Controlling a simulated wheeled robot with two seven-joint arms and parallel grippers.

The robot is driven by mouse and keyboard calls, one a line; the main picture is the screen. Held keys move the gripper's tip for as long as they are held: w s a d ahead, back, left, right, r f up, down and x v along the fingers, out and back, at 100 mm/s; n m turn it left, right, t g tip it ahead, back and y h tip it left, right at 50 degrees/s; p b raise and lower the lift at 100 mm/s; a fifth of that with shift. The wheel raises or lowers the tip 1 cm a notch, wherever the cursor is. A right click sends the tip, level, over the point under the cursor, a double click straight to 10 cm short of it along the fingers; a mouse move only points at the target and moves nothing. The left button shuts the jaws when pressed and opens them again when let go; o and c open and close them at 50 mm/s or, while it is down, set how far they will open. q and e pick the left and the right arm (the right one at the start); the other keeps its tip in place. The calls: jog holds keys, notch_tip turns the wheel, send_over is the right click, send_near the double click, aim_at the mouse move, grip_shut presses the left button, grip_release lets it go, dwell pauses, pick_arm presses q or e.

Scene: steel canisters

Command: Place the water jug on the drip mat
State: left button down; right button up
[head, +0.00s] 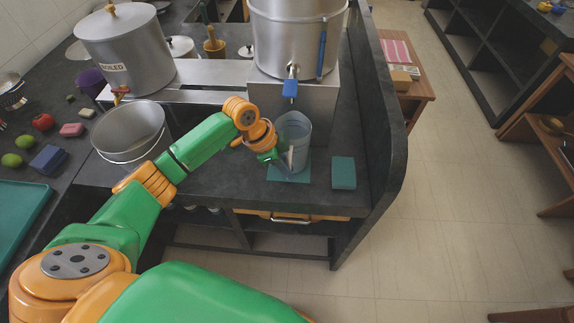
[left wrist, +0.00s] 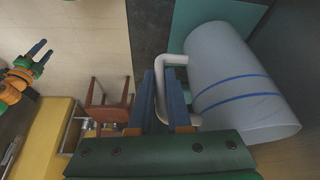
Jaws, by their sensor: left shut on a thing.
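The water jug (head: 296,130) is a pale blue-grey, see-through cylinder. It stands upright below the blue tap of the large steel canister, with its base over the teal drip mat (head: 274,178). I cannot tell whether it touches the mat. My left gripper (head: 284,160) is shut on the jug's white handle. In the left wrist view the jug (left wrist: 232,75) shows two blue lines, and the mat (left wrist: 190,30) lies beyond its base. My right gripper (left wrist: 39,52) shows at the left of that view, open and empty, far from the jug.
The large canister (head: 297,40) stands on a steel stand behind the jug. A teal block (head: 343,172) lies right of the mat. A steel bucket (head: 130,132) is to the left, near a second canister (head: 127,55). A dark side panel (head: 385,120) bounds the counter's right.

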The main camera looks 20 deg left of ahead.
pick_arm(q)
jog(key=shift+f, duration=0.1)
jog(key=c, duration=0.9)
grip_release()
jog(key=shift+o, duration=0.2)
jog(key=v, duration=1.2)
jog(key=shift+r, duration=0.25)
jog(key=shift+d, duration=0.1)
